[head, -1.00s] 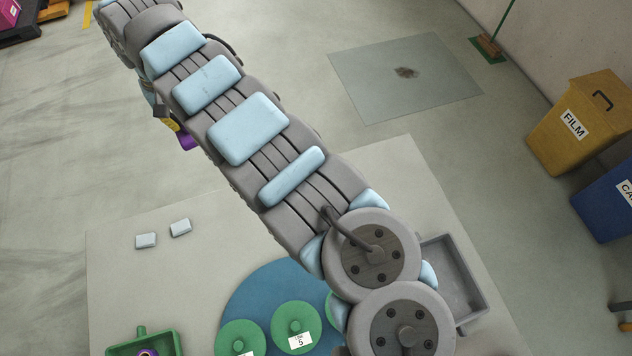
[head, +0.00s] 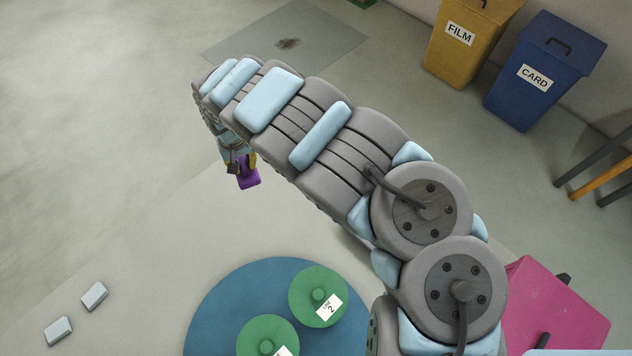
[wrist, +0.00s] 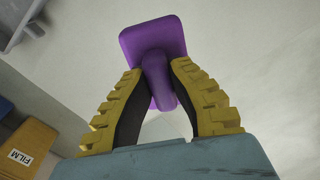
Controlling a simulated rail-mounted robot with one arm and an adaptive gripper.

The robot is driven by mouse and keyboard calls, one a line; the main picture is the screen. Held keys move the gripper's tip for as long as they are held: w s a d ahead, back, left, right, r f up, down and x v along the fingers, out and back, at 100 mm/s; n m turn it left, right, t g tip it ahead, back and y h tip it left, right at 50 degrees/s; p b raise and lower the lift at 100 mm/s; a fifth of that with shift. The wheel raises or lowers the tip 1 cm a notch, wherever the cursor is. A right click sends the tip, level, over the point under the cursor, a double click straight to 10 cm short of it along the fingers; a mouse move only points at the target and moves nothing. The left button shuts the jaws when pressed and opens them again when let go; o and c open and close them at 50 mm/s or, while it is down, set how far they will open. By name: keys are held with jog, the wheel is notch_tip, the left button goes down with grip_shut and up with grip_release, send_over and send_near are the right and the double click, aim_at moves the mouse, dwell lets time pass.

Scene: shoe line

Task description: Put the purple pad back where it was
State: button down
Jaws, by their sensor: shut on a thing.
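The purple pad (wrist: 172,38) is a flat square plate with a rounded handle, seen in the wrist view. My gripper (wrist: 154,82) has yellow ribbed fingers with dark inner faces, and they are shut on the pad's handle. In the head view the purple pad (head: 248,178) hangs at the end of my arm, above the floor area left of the arm. My gripper (head: 236,164) is partly hidden there by the arm. The place where the pad was is not clear from these frames.
A blue round table (head: 215,300) carries green round lids (head: 318,290). Two small pale blocks (head: 58,330) lie at lower left. A yellow FILM bin (head: 455,55), a blue CARD bin (head: 535,85) and a pink box (head: 555,310) stand at right. A grey floor mat (head: 310,30) lies at the back.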

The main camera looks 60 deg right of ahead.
jog(key=s+d+f+m+b, duration=0.2)
jog(key=s+d+f+b, duration=0.2)
jog(key=s+d+f, duration=0.35)
jog(key=s+d+f+m+b, duration=0.3)
jog(key=s+d+f+b, duration=0.15)
jog(key=s+f, duration=0.55)
jog(key=shift+n, duration=0.3)
jog(key=w+d+f+b, duration=0.1)
jog(key=d+f+b, duration=0.1)
jog(key=d+b, duration=0.1)
jog(key=w+d+f+b, duration=0.1)
jog(key=d+f+b, duration=0.2)
jog(key=d+b, duration=0.1)
jog(key=w+d+f+b, duration=0.2)
jog(key=d+b, duration=0.1)
jog(key=d, duration=0.1)
jog(key=shift+w+d+f+b, duration=0.1)
jog(key=shift+d+f+b, duration=0.05)
jog(key=shift+f+b, duration=0.2)
jog(key=shift+w+d+f+b, duration=0.2)
jog(key=shift+d+b, duration=0.15)
jog(key=shift+b, duration=0.3)
jog(key=shift+f, duration=0.1)
